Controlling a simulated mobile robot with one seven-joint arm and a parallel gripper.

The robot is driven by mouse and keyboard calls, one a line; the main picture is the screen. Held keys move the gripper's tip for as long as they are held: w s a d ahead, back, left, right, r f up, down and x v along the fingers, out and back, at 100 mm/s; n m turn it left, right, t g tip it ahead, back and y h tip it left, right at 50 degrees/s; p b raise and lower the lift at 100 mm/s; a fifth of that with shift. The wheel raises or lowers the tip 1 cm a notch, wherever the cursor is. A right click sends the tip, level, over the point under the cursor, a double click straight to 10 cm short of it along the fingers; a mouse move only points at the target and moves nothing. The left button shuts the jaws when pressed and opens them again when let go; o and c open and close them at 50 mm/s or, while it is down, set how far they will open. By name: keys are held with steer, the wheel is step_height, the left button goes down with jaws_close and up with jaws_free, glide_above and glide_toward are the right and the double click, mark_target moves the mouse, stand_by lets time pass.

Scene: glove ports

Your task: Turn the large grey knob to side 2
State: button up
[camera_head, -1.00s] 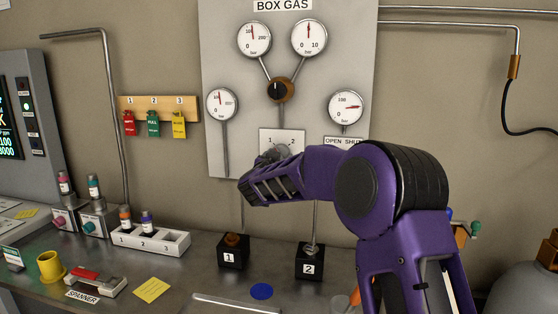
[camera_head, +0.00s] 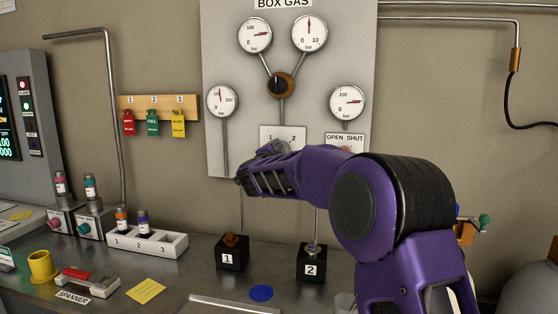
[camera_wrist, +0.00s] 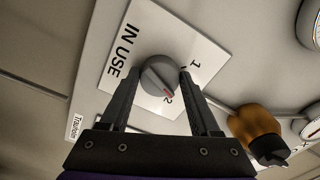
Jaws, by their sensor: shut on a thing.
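The large grey knob (camera_wrist: 158,76) sits on a white plate (camera_wrist: 125,55) marked IN USE, 1 and 2 in the wrist view. Its red mark points toward the 2. My gripper (camera_wrist: 161,73) has one finger on each side of the knob and is shut on it. In the head view my gripper (camera_head: 258,172) is in front of the lower part of that plate (camera_head: 292,134), and the knob is mostly hidden behind it.
A brown fitting with a black knob (camera_head: 281,85) and several gauges are above the plate on the BOX GAS panel (camera_head: 215,150). An OPEN SHUT label (camera_head: 345,138) is to the right. Black blocks 1 (camera_head: 232,258) and 2 (camera_head: 311,266) stand on the bench below.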

steer(key=m+b, duration=0.2)
steer(key=m, duration=0.2)
steer(key=shift+m, duration=0.4)
steer(key=shift+b, duration=0.3)
steer(key=o, duration=1.4)
steer(key=shift+c, duration=0.2)
steer(key=shift+s, duration=0.1)
steer(key=s+a, duration=0.3)
steer(key=s, duration=1.4)
steer(key=shift+a+b, duration=0.2)
steer(key=shift+b, duration=0.2)
